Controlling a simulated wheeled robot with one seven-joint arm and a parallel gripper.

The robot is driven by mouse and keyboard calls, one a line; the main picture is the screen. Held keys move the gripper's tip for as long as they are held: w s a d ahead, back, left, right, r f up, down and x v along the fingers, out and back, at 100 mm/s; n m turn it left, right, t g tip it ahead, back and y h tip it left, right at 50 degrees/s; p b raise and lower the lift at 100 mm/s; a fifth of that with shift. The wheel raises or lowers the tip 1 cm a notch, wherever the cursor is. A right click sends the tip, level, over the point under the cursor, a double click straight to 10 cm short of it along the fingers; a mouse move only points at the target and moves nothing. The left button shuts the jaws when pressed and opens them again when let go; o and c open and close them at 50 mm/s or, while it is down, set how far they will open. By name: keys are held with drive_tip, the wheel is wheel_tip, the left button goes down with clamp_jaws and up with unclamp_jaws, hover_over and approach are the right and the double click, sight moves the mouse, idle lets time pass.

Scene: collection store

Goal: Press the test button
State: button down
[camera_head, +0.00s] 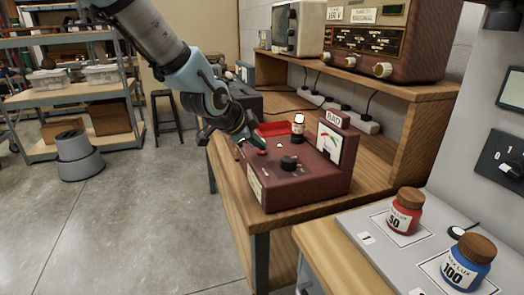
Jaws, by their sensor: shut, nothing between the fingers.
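A dark red tester box (305,185) stands on the wooden bench. Its top has a black knob (289,162), a small glowing bulb (299,120) and an upright meter (328,143) with a sign reading "BAD" above it. A small red spot that looks like a button (262,152) shows at the left of the top, right by my fingertips. My gripper (256,143) is shut and empty, pointing down over the box's left part. I cannot tell whether the fingertips touch the button, and they partly hide that area.
A red tray (272,129) lies behind the box. A shelf above holds old radio sets (384,40). At front right, a grey board (375,232) bears a red jar (405,212) and a blue jar (468,262).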

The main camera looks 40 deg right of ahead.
sight(258, 153)
drive_tip(key=shift+r+p, duration=0.7)
drive_tip(key=shift+r, duration=0.1)
wheel_tip(258, 153, up, 5)
drive_tip(key=p, duration=0.4)
drive_tip(key=shift+r+p, duration=0.1)
drive_tip(key=shift+p, duration=0.2)
idle(0.4)
